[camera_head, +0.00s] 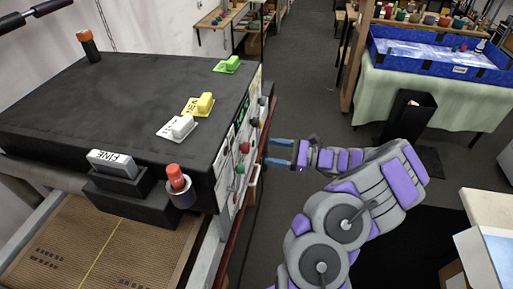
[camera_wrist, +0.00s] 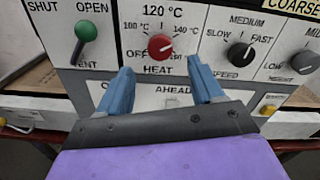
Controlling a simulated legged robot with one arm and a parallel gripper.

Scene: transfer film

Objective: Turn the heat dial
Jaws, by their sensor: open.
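The red heat dial (camera_wrist: 160,46) is on a white panel in the wrist view, with HEAT printed below it and OFF, 100 °C, 120 °C and 140 °C around it. Its pointer setting is too small to read surely. My gripper (camera_wrist: 160,72) is open, its blue fingers apart below and to either side of the dial, not visibly touching it. In the head view my gripper (camera_head: 268,152) reaches left toward the front panel of the black machine (camera_head: 110,95). I cannot tell there which red knob is the heat dial.
In the wrist view, a green-knobbed SHUT/OPEN lever (camera_wrist: 87,32) is left of the dial, and a black SPEED knob (camera_wrist: 240,54) is right. Below is a panel marked AHEAD (camera_wrist: 172,89). A blue tray (camera_head: 440,52) on a table stands far right.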

